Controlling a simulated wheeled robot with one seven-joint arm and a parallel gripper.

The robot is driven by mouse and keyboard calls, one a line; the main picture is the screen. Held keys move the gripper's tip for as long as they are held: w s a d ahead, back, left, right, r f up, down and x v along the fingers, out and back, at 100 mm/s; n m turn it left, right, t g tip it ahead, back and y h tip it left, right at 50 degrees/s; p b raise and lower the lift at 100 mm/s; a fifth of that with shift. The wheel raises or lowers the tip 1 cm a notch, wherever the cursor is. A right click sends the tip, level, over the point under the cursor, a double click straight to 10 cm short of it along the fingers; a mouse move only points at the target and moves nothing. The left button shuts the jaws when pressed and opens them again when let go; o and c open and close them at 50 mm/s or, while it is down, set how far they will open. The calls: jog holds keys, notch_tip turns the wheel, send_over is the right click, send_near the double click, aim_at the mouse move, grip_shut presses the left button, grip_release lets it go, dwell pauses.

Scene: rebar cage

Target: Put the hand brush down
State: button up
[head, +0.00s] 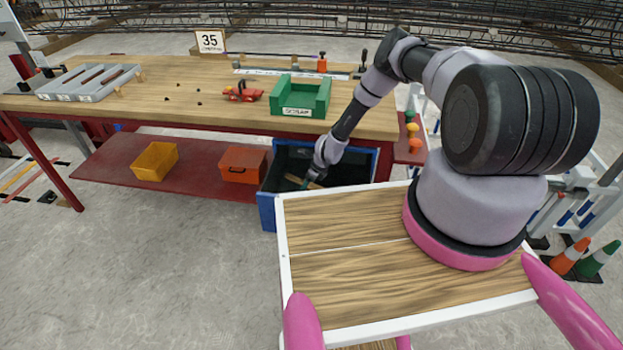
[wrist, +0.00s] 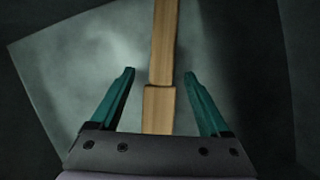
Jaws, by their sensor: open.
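The hand brush (wrist: 163,45) shows in the wrist view as a long pale wooden piece running up the middle between my fingers. A step in its width lies between the fingers, and its far end is out of the picture. My gripper (wrist: 159,73) is open, with a gap on each side of the wood. A bit of wood shows beside the fingers there. Bristles cannot be made out.
The workbench (head: 200,75) carries a green tray (head: 300,97), a red tool (head: 243,92) and a grey divided tray (head: 88,83). On the red lower shelf (head: 115,170) stand a yellow bin (head: 155,161) and an orange box (head: 243,165). Cones (head: 570,256) stand at right.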

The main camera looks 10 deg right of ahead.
jog(key=v, duration=1.1)
jog(key=shift+r, duration=0.25)
jog(key=shift+s+d, duration=0.1)
jog(key=shift+s, duration=0.05)
